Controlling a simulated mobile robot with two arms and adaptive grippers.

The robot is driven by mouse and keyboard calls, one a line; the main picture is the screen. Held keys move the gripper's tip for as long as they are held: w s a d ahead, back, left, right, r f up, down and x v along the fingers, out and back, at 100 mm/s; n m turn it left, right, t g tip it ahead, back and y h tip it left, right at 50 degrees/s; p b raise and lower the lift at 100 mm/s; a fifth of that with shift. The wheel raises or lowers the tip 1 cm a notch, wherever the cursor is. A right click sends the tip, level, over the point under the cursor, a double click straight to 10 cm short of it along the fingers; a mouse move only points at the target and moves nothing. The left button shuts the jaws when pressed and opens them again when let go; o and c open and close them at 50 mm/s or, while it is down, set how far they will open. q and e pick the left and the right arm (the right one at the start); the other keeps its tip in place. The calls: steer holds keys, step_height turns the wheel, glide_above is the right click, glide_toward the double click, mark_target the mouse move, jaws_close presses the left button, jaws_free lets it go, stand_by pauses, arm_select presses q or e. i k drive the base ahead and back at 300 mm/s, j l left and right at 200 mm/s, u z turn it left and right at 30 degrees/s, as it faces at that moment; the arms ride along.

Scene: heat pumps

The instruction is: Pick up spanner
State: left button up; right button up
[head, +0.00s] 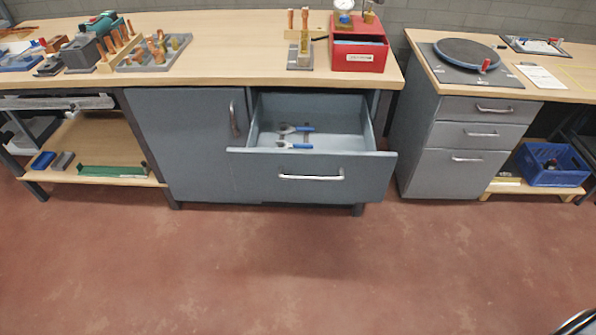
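Two spanners with blue handles lie in the open grey drawer (312,175) of the middle workbench. One spanner (303,129) lies further back. The other spanner (299,146) lies nearer the drawer front, roughly parallel to it. Their grey heads point left. The drawer is pulled out and has a silver bar handle on its front. Neither of my grippers is in the head view.
The workbench top (230,60) carries tools and a red box (358,45). A closed cabinet door (185,140) is left of the drawer. A second bench with closed drawers (465,135) stands right. The red floor (290,260) in front is clear.

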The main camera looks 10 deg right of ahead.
mark_target(288, 147)
steer(key=i+j+z, duration=0.2)
steer(key=i+z, duration=0.15)
steer(key=i, duration=0.2)
steer(key=i+j+z, duration=0.35)
steer(key=i, duration=0.2)
steer(key=i+j+z, duration=0.35)
steer(key=i+j, duration=0.1)
steer(key=j, duration=0.1)
